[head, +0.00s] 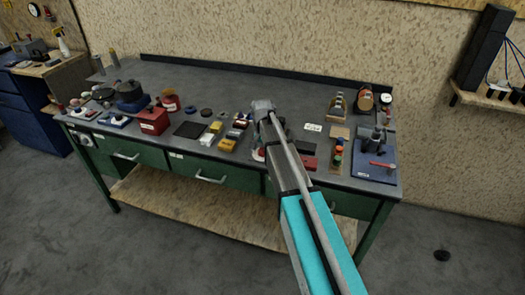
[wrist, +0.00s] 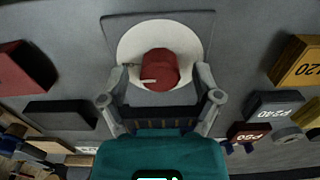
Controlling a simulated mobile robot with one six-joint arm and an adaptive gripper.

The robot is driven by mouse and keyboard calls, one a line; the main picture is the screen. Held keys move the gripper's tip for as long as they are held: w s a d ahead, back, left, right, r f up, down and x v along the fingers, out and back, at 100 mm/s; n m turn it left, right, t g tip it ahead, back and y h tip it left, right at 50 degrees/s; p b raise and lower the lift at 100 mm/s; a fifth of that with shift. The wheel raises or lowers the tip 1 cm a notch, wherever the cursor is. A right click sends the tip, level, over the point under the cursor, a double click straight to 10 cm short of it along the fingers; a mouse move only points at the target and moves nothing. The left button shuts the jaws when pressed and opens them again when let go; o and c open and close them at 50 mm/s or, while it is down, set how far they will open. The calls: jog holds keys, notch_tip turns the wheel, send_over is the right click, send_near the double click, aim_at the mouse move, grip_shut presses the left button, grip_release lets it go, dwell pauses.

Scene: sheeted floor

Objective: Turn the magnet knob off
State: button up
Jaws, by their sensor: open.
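The magnet knob (wrist: 160,68) is red, with a white pointer mark toward its lower left side. It sits on a round white disc (wrist: 128,45) on a grey square base (wrist: 192,22). In the wrist view my gripper (wrist: 159,76) is open, with one finger on each side of the knob's lower part. I cannot tell whether the fingers touch it. In the head view my arm hides most of the knob's spot on the bench.
Around the knob lie a red block (wrist: 25,68), a black block (wrist: 62,114), a yellow block marked 120 (wrist: 296,62) and a dark block marked P240 (wrist: 274,105). The green-framed workbench (head: 235,85) holds many small items; its back strip is mostly clear.

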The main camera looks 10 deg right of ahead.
grip_shut()
jog(key=shift+n, duration=0.4)
jog(key=n, duration=1.7)
dwell(0.3)
dwell(0.5)
